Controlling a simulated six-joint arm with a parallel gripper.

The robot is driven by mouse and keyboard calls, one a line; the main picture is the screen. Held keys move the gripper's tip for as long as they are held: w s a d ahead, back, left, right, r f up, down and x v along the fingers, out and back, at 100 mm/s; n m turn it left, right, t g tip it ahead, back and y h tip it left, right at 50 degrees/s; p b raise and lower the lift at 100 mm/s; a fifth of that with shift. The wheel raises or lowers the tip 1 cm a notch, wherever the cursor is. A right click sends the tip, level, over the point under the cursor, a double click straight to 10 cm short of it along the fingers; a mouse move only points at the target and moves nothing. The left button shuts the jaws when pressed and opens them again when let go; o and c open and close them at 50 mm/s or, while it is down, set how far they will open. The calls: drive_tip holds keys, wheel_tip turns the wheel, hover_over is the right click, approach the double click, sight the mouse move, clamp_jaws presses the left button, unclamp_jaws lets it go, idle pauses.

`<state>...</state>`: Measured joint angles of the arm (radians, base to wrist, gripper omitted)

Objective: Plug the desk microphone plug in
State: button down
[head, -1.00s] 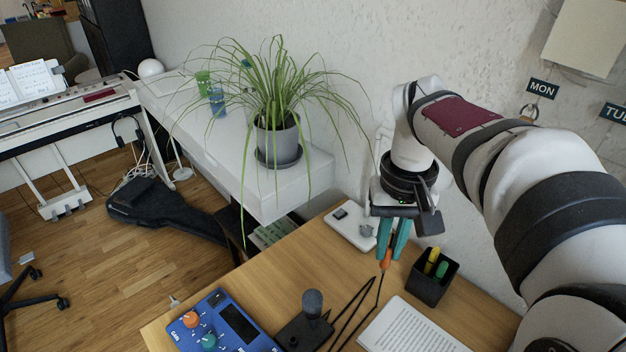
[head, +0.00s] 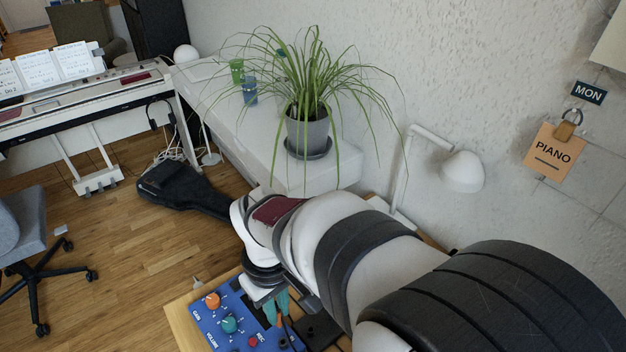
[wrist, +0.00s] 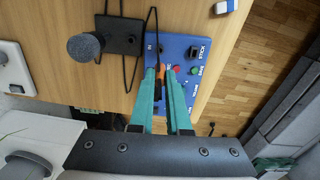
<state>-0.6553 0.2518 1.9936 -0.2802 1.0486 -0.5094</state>
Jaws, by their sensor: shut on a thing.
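My gripper (head: 276,308) has teal fingers and is shut on the orange microphone plug (wrist: 161,71), which also shows small at the fingertips in the head view (head: 279,320). A black cable runs from the plug. The gripper is over the blue recorder box (head: 238,322), which also shows in the wrist view (wrist: 205,50).
The box carries orange and teal knobs and a red button (head: 252,341). A white stick (wrist: 223,6) lies past its far end in the wrist view. My arm hides much of the desk (wrist: 50,62). A potted plant (head: 308,130) and a white lamp (head: 462,172) stand behind.

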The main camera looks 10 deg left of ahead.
sight(280, 327)
drive_tip(key=shift+f, duration=2.8)
drive_tip(key=shift+f, duration=1.5)
drive_tip(key=c, duration=0.8)
unclamp_jaws()
drive_tip(key=shift+r, duration=2.5)
